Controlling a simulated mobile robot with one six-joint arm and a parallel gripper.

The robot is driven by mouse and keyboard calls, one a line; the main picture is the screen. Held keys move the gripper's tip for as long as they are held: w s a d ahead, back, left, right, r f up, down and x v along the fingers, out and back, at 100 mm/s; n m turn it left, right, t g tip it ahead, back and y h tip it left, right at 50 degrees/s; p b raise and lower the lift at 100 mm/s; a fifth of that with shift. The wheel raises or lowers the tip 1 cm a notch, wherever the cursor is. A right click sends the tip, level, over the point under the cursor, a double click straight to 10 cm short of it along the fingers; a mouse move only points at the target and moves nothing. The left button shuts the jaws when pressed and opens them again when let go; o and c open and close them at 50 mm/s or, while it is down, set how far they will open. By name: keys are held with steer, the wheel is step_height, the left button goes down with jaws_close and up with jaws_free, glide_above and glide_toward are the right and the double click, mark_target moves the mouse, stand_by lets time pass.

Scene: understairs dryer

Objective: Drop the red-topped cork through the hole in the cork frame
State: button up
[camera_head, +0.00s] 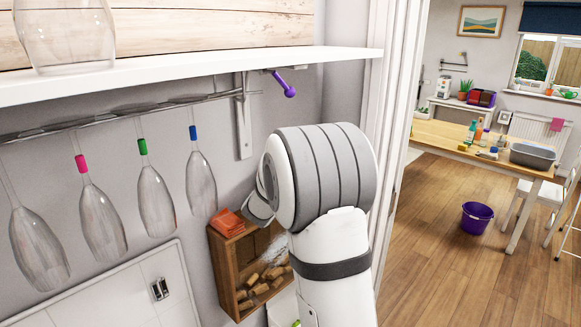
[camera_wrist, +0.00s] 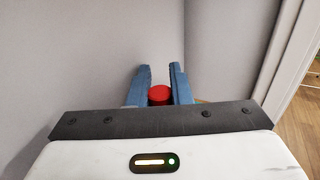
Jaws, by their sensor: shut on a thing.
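The red-topped cork (camera_wrist: 159,95) shows in the wrist view as a round red cap between the two blue fingers of my gripper (camera_wrist: 160,84). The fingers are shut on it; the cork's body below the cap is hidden. The cork frame (camera_head: 224,272) is a wooden box on the wall in the head view, with several loose corks visible inside its lower part. My arm covers the frame's right side, and my gripper is hidden behind the arm there. The hole in the frame is not visible, so I cannot tell how the cork lines up with it.
Orange packets (camera_head: 227,223) lie on the frame's top left. Several glasses hang from a rail (camera_head: 100,122) to the left, under a white shelf (camera_head: 180,72). A purple item (camera_head: 286,86) hangs near the shelf bracket. A doorway opens on the right, with a purple bucket (camera_head: 475,217) beyond.

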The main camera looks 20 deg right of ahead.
steer(key=shift+s+d, duration=0.15)
steer(key=shift+s+f+b, duration=0.15)
steer(key=shift+s+b, duration=0.05)
steer(key=shift+b, duration=0.45)
steer(key=shift+f+b, duration=1.15)
steer(key=shift+b, duration=0.05)
steer(key=shift+f+b, duration=0.2)
steer(key=shift+b, duration=0.3)
